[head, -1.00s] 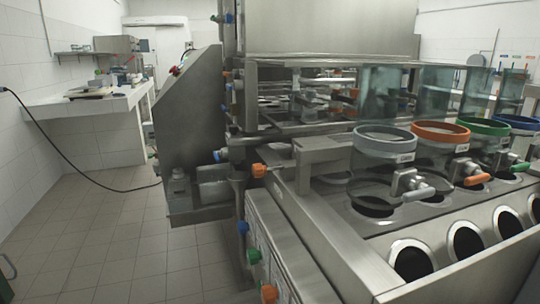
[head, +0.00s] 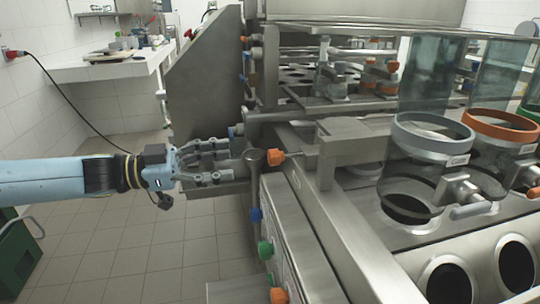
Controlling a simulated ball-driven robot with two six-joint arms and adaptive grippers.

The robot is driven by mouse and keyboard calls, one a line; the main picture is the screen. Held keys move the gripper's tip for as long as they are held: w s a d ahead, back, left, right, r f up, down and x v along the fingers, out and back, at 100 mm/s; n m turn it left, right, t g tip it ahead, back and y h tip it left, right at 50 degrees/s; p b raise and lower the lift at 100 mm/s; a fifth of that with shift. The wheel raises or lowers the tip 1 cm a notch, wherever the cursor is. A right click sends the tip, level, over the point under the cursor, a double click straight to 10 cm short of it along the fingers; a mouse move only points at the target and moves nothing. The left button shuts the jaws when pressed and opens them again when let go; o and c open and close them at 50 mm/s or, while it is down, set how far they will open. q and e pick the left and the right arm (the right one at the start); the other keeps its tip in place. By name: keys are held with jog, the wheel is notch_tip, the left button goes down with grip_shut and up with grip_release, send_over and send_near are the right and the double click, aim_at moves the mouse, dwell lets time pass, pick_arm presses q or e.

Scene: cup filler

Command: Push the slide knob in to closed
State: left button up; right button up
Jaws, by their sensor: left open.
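An orange knob (head: 275,157) sits on a thin metal rod at the left side of the steel cup filler (head: 335,235). Nothing is seen held. My right gripper is out of view.
Blue (head: 256,215), green (head: 265,250) and orange (head: 279,295) knobs line the machine's near left side. A grey-ringed clear cylinder (head: 432,134) stands over the round openings. Tiled floor (head: 130,250) is clear below my arm.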

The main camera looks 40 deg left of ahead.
aim_at(268, 157)
pick_arm(q)
jog(key=b+x, duration=0.1)
jog(key=x, duration=0.9)
jog(key=shift+a, duration=0.15)
grip_shut()
